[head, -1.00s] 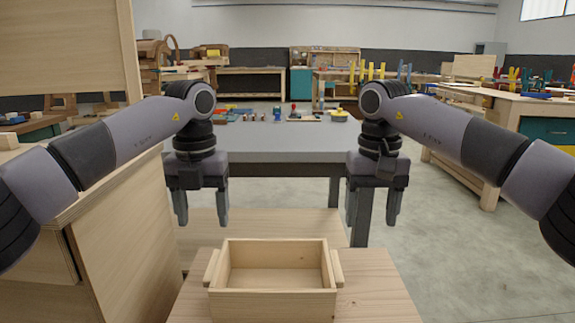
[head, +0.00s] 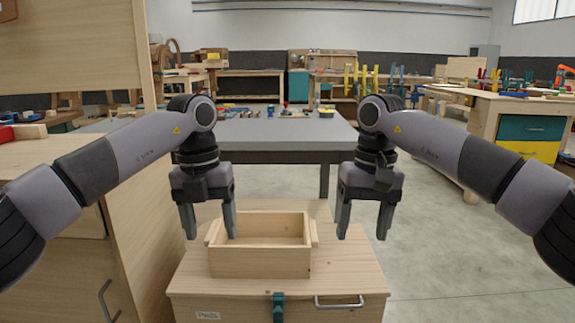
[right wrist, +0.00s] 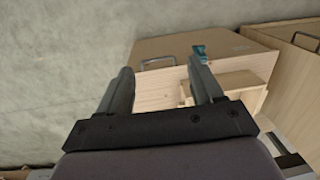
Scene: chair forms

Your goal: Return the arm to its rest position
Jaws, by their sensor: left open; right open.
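In the head view my left gripper (head: 209,222) is open and empty. It points down and overlaps the left part of a wooden box in the picture. My right gripper (head: 364,222) is open and empty, to the right of the box, pointing down. Its two dark fingers also show in the right wrist view (right wrist: 160,88), spread apart with nothing between them. The open wooden box (head: 262,262) has side handles and stands on a wooden chest (head: 350,285). The box looks empty, but its left part is partly hidden by my left gripper.
A grey table (head: 275,135) with small tools stands behind the chest. A wooden cabinet (head: 140,250) with a handle rises close on the left. A workbench (head: 510,125) with teal and yellow drawers stands at the right. The concrete floor (head: 440,230) on the right is clear.

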